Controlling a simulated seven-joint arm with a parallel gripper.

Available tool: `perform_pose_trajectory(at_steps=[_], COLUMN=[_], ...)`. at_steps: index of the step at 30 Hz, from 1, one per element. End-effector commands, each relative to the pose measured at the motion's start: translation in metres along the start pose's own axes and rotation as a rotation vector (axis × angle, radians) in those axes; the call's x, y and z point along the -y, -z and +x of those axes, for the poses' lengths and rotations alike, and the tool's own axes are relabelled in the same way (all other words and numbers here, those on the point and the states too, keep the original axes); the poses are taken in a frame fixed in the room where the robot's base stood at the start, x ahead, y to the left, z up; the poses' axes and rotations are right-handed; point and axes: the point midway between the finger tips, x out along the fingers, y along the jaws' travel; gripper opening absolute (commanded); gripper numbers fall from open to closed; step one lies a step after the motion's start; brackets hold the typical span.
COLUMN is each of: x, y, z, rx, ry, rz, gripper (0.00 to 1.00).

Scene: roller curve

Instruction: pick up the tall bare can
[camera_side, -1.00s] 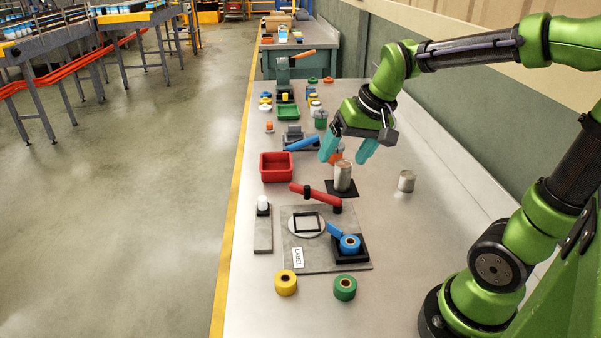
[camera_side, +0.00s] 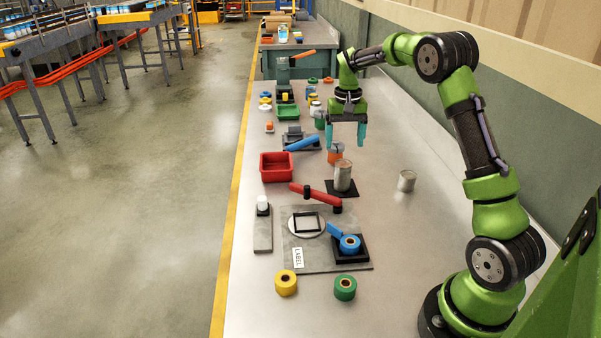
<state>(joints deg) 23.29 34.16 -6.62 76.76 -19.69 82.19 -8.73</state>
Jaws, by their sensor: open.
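The tall bare can (camera_side: 343,177) is a plain metal cylinder standing upright on a black square pad (camera_side: 330,188) in the middle of the bench. A shorter bare can (camera_side: 407,181) stands to its right, directly on the bench. My gripper (camera_side: 346,146) is open and empty, with its two teal fingers pointing down. In the picture the fingertips lie just above the tall can's top, apart from it. How far behind or over the can they are is hard to tell.
An orange-topped item (camera_side: 335,154) stands close behind the tall can. A red lever (camera_side: 316,197) lies in front of it. A red bin (camera_side: 276,167) is to the left. A fixture plate (camera_side: 305,256) with blue tape is nearer. The bench right of the short can is clear.

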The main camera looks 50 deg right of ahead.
Motion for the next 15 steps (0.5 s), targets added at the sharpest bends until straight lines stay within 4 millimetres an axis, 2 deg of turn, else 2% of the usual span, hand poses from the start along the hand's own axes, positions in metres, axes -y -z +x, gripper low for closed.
perform_pose_trajectory(at_steps=[1,6,9,15], x=[0.0,0.0,0.0,0.0], y=[-0.001,-0.001,0.0,0.0], z=[0.013,0.048,0.062,0.075], rx=[0.005,0.004,0.002,0.001], ry=[-0.001,0.001,0.0,0.002], rz=[0.0,0.0,0.0,0.001], gripper=[0.81,0.81,0.81,0.81])
